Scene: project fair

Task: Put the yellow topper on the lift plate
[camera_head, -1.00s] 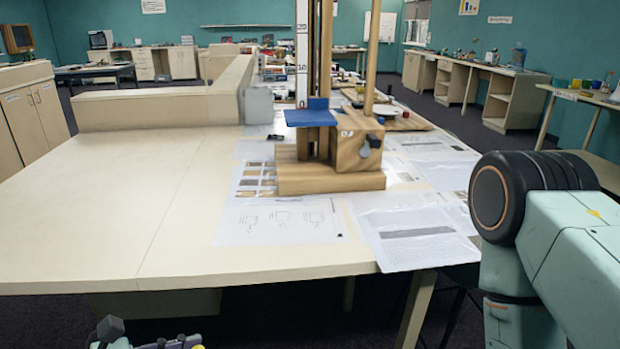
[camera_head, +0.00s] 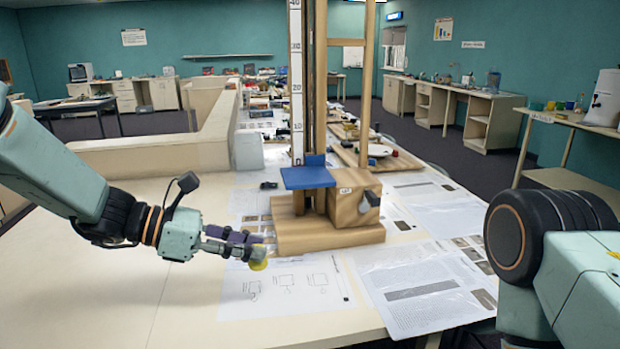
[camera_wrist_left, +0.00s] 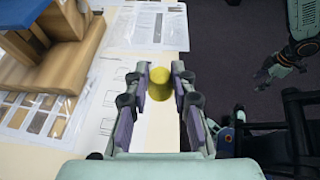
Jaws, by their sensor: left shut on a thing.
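The yellow topper (camera_head: 258,265) is held at the tips of my left gripper (camera_head: 250,250), above the front part of the table. In the left wrist view the topper (camera_wrist_left: 160,83) sits between the two fingertips, with paper and dark floor behind it. The lift plate (camera_head: 307,178) is a flat blue plate on the front of the wooden lift, higher than the gripper and to its right. Its top looks bare. My right gripper (camera_wrist_left: 277,68) shows small at the right of the left wrist view, and its finger opening is unclear.
The wooden lift base (camera_head: 330,236) stands just right of my left gripper. A tall ruler (camera_head: 296,80) and wooden posts rise behind the plate. Printed sheets (camera_head: 425,290) lie around the base. The table's left part (camera_head: 110,290) is clear.

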